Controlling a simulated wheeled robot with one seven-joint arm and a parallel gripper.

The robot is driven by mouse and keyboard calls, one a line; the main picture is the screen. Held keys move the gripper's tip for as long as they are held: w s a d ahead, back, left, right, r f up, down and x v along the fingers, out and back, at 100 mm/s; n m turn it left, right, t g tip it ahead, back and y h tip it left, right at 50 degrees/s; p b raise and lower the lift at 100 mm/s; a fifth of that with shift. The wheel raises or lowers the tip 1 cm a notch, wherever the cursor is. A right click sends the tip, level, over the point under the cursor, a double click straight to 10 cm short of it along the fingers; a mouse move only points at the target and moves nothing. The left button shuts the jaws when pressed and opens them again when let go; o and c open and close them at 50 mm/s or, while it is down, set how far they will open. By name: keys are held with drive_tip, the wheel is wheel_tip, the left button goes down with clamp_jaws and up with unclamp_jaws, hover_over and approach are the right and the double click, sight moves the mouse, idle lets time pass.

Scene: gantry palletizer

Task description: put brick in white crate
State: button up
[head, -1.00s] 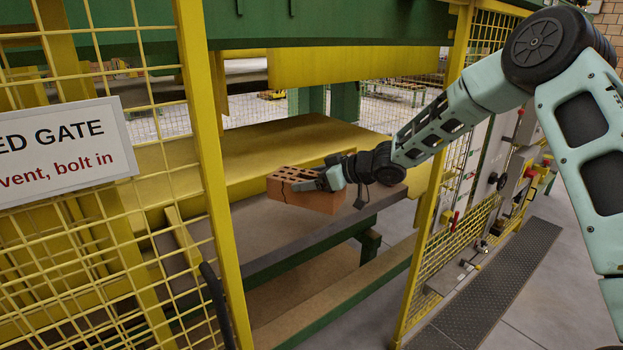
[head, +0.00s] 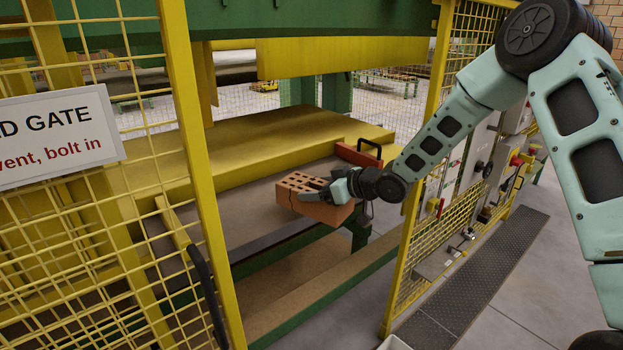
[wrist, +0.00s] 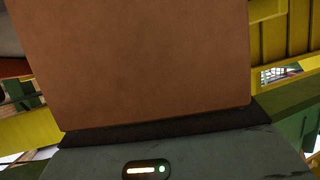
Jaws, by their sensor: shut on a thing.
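A brown brick (head: 312,198) with rows of holes in its top and a dark crack-like line on its side is held in my gripper (head: 326,192). The gripper is shut on it and holds it above the front edge of the grey-brown table, inside the fence opening. In the wrist view the brick (wrist: 145,65) fills most of the picture, against the dark pad of my gripper. A small piece of a white rim (head: 394,343) shows at the bottom edge of the head view; I cannot tell whether it is the white crate.
A yellow fence post (head: 200,170) and mesh with a sign (head: 55,135) stand on the left. Another yellow post (head: 425,170) and a control panel stand on the right. A red block with a black handle (head: 358,153) lies behind the brick.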

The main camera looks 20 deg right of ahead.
drive_tip(key=s+d+f+m+t+h, duration=0.3)
drive_tip(key=s+d+f+m+h, duration=0.5)
drive_tip(key=s+d+f, duration=0.3)
wheel_tip(320, 180, down, 4)
drive_tip(key=shift+s+d+f+h, duration=0.2)
drive_tip(key=shift+s+h, duration=0.1)
drive_tip(key=shift+s, duration=0.8)
